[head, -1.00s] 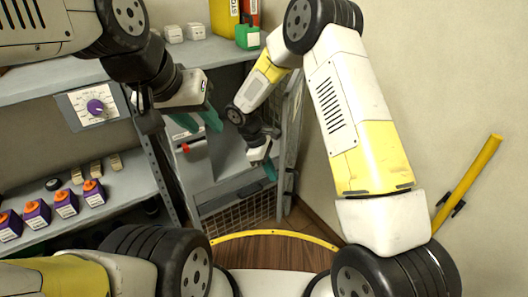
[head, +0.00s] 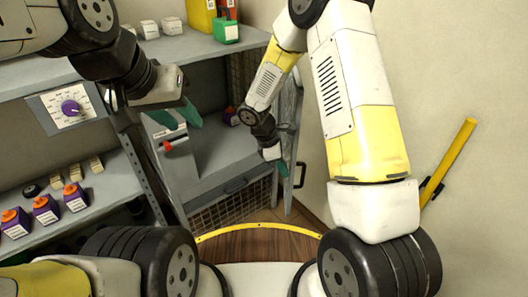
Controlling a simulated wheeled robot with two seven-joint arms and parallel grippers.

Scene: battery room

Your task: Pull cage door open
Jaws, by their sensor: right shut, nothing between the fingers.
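The cage door (head: 289,110) is a grey framed panel on the right side of the grey cabinet. It stands open, swung out and seen nearly edge-on. A black bar handle (head: 300,175) shows on its right side. My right gripper (head: 282,168) has green fingertips and is shut and empty. It is low at the door's inner, left side; I cannot tell whether it touches the panel. My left gripper (head: 178,116) has its green fingers apart and is empty, in front of the cabinet's left part. My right forearm hides part of the door and the opening.
A white box with a red lever (head: 176,144) is at the cabinet's left. A drawer front (head: 236,187) and wire mesh (head: 232,211) lie below the opening. Shelves (head: 100,200) with purple-orange items fill the left. A yellow curved line (head: 260,227) marks the wood floor. A wall is right.

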